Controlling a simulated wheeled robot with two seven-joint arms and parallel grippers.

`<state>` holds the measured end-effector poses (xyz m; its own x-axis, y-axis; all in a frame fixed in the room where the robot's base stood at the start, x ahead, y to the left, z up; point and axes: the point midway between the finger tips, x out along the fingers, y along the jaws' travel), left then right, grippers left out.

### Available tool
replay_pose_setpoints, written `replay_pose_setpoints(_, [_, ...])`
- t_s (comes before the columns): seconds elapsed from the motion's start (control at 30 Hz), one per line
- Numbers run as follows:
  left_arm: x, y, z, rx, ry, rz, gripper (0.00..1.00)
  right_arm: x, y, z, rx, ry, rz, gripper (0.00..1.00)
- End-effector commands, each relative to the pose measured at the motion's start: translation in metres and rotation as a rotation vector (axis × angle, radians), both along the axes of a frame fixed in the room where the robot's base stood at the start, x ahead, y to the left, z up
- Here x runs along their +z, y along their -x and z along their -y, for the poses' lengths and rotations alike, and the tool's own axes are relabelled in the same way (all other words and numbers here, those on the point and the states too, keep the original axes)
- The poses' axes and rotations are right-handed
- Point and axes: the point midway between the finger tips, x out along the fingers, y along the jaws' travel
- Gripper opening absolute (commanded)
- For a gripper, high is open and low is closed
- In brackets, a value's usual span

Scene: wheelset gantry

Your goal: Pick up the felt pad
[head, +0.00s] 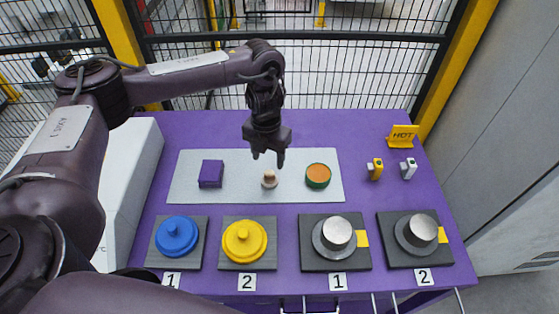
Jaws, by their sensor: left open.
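My left gripper (268,158) points down over the middle of the pale grey mat (235,192). Its two fingers are apart, with nothing between them. My right gripper is not in view.
On the purple table (365,150), a blue knobbed disc (177,236), a yellow knobbed disc (244,241) and two silver cylinders (337,232) sit on dark plates along the front.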

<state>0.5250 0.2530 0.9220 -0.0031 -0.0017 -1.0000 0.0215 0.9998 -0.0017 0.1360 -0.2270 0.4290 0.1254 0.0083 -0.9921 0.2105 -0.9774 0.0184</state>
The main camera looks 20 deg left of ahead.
Motion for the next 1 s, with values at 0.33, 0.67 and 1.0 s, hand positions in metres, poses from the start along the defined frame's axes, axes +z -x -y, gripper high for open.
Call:
replay_pose_setpoints(0.33, [-0.033,0.001,0.0,0.0,0.0,-0.004,0.54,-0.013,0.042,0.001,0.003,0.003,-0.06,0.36])
replay_pose_setpoints(0.67, [-0.076,0.001,0.001,0.0,-0.001,-0.003,0.54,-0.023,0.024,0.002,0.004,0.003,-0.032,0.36])
replay_pose_setpoints(1.0, [-0.077,0.0,0.001,-0.001,-0.001,0.0,0.48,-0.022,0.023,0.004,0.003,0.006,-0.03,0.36])
